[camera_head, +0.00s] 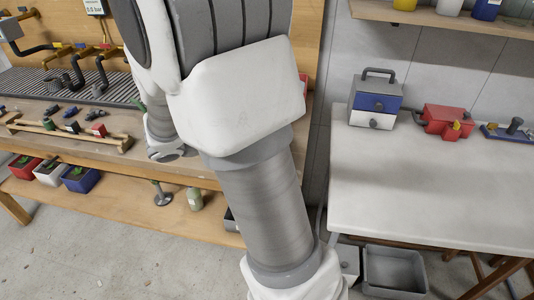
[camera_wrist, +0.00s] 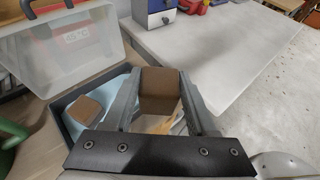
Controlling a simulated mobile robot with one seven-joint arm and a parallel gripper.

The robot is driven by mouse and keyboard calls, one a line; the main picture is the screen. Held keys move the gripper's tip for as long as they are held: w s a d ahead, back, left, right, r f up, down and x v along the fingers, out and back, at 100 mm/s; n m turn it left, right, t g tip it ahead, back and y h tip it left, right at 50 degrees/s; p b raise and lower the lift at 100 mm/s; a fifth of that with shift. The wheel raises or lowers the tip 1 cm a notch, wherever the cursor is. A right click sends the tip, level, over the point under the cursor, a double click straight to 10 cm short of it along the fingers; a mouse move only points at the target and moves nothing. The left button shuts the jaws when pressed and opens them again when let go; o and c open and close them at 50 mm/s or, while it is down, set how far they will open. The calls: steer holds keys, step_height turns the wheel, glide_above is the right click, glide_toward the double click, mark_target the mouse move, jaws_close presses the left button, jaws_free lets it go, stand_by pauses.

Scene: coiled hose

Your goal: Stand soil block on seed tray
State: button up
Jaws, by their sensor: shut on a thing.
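My gripper (camera_wrist: 163,100) is shut on a brown block, which I take to be the soil block (camera_wrist: 160,90), in the wrist view. The block sits between the two grey fingers, above a dark grey open bin (camera_wrist: 62,128). Another brown block (camera_wrist: 83,109) lies lower left of it on something light blue inside the bin. My gripper is not visible in the head view, where my arm covers the middle. I cannot pick out a seed tray for certain in either view.
A white table (camera_head: 440,185) carries a blue-and-white drawer box (camera_head: 375,103) and a red box (camera_head: 446,122). A grey bin (camera_head: 394,268) stands beneath it. A wooden bench (camera_head: 170,173) with pipe fittings is at left.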

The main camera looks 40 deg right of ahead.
steer(key=w+d+f+b, duration=0.1)
steer(key=w+d+f, duration=0.2)
steer(key=w+d+f+b, duration=0.1)
steer(key=w+d+f, duration=0.2)
steer(key=w+d, duration=0.1)
steer(key=shift+w+d+f+b, duration=0.1)
steer(key=shift+b, duration=0.25)
steer(key=shift+f+b, duration=0.8)
steer(key=shift+f, duration=1.15)
steer(key=shift+f, duration=0.15)
steer(key=o, duration=1.4)
